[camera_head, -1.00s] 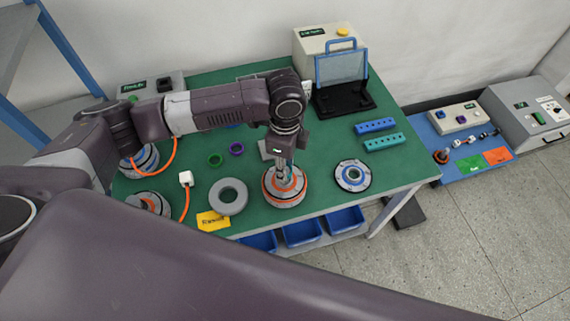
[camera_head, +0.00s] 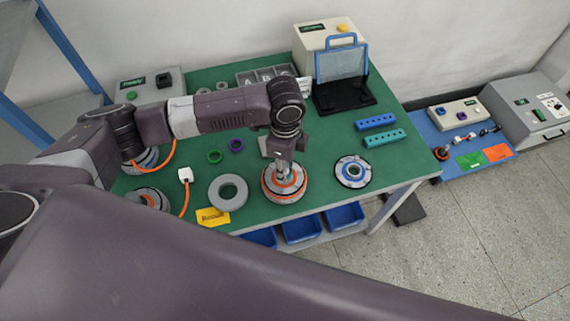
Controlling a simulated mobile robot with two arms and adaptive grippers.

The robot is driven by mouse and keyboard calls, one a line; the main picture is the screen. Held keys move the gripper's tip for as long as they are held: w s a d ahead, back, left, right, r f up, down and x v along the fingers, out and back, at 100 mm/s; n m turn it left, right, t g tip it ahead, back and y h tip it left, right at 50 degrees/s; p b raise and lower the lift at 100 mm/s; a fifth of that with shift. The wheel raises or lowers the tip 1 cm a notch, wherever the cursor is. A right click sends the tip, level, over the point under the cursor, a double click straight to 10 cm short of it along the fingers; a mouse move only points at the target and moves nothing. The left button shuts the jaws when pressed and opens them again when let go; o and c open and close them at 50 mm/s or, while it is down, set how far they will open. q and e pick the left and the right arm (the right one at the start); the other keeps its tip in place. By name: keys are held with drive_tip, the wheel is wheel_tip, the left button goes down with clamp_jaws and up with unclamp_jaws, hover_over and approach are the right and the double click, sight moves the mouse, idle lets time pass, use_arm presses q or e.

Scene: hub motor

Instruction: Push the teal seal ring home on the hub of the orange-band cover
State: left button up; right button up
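The orange-band cover (camera_head: 284,193) sits upright near the front edge of the green table. My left gripper (camera_head: 282,172) points straight down over its hub, with the fingers at or just above it. The fingers look close together, but whether they are shut, or on what, is too small to tell. I cannot make out the teal seal ring; the gripper hides the hub. My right gripper is out of view; only a large arm link of mine crosses the foreground.
A grey ring (camera_head: 228,192) and a yellow tag (camera_head: 212,217) lie left of the cover. A blue-and-white round cover (camera_head: 353,172) lies right. Green (camera_head: 215,157) and purple (camera_head: 236,145) rings lie behind. Blue bins (camera_head: 302,229) hang below the front edge.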

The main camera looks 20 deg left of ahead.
use_arm(q)
drive_tip(key=shift+s+f+p, duration=0.1)
drive_tip(key=shift+f+p, duration=0.3)
drive_tip(key=shift+p, duration=0.7)
idle(2.2)
drive_tip(key=shift+s+f, duration=0.15)
idle(1.0)
drive_tip(key=o, duration=0.9)
drive_tip(key=shift+w+r, duration=0.2)
drive_tip(key=shift+r, duration=0.05)
wheel_tip(320, 180, up, 12)
drive_tip(key=shift+f, duration=0.2)
drive_tip(key=shift+s+f, duration=0.1)
